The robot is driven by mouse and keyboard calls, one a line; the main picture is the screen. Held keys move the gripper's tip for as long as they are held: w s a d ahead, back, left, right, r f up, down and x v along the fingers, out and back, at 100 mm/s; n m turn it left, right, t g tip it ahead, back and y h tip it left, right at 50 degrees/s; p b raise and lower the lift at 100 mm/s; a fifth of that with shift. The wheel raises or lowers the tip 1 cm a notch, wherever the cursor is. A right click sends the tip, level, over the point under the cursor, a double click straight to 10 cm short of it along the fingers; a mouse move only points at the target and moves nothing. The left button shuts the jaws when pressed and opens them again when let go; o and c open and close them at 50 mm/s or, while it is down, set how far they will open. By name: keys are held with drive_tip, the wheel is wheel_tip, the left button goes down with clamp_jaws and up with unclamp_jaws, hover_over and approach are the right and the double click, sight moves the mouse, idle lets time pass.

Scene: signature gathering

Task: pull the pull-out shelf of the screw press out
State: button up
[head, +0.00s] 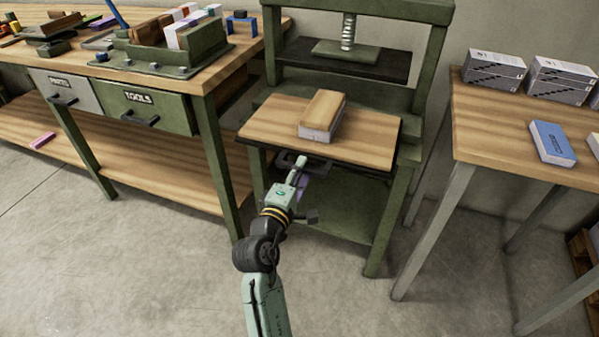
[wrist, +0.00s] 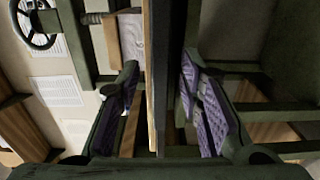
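The green screw press (head: 430,55) stands in the middle of the head view, its screw (head: 348,32) above a pressing plate. Its pull-out shelf (head: 365,136) is a wooden board with a dark underside, and its front part projects past the front posts. A dark handle (head: 287,160) sits under the front edge. My gripper (head: 301,172) is at this handle, below the board. In the wrist view my gripper (wrist: 163,110) is open, its purple pads spread on both sides of the dark board edge (wrist: 160,60), with gaps. Whether the pads touch the handle is hidden.
A wood-topped block stack (head: 322,110) lies on the shelf. A workbench (head: 225,75) with drawers stands at left, and a table (head: 490,120) with boxes and a blue book (head: 552,142) at right. The concrete floor (head: 150,250) in front is clear.

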drive_tip(key=v, duration=0.7)
drive_tip(key=shift+s, duration=0.2)
drive_tip(key=shift+a+r, duration=0.15)
